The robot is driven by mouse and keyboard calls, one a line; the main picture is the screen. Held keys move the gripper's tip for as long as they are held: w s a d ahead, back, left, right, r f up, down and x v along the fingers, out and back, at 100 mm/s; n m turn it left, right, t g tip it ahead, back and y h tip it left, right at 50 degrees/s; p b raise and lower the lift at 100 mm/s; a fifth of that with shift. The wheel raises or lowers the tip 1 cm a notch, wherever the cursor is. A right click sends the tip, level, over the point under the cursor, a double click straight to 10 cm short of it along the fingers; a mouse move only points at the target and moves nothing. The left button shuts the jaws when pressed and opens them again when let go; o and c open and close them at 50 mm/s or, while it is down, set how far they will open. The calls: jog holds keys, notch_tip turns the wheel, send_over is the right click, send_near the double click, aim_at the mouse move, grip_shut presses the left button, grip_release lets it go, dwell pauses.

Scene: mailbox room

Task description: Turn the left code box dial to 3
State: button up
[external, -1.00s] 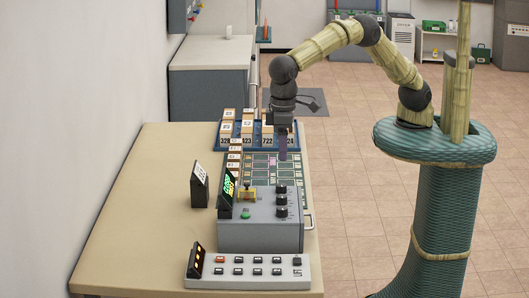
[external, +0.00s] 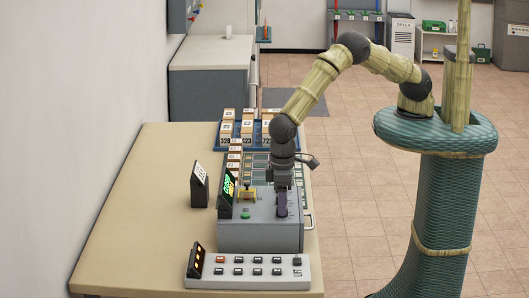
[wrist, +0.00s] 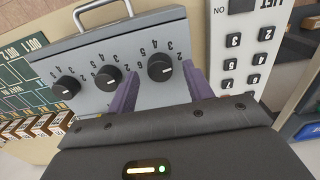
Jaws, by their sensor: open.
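The code box (external: 258,232) is a grey box on the table with a lit green display (external: 228,188). In the external view my gripper hides its dials. The wrist view shows three black dials in a row, with dark numerals around them: one at left (wrist: 67,88), a middle one (wrist: 109,78) and one at right (wrist: 160,67). My gripper (wrist: 160,86) is open, its purple fingers either side of the right dial in this view, which lies slightly beyond the tips. Contact cannot be told. In the external view my gripper (external: 282,208) points down at the box.
A pale button panel (external: 250,270) lies at the table's near end, close to the box. A green board (external: 262,165) and a blue tray of blocks (external: 262,140) lie beyond. The table's left side is mostly clear.

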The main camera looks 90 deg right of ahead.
jog(key=shift+f, duration=0.5)
jog(key=shift+c, duration=0.4)
jog(key=c, duration=0.9)
jog(key=shift+n, duration=0.4)
jog(key=n+b, duration=0.2)
jog(key=n, duration=0.1)
jog(key=shift+n+b, duration=0.6)
jog(key=shift+n, duration=1.4)
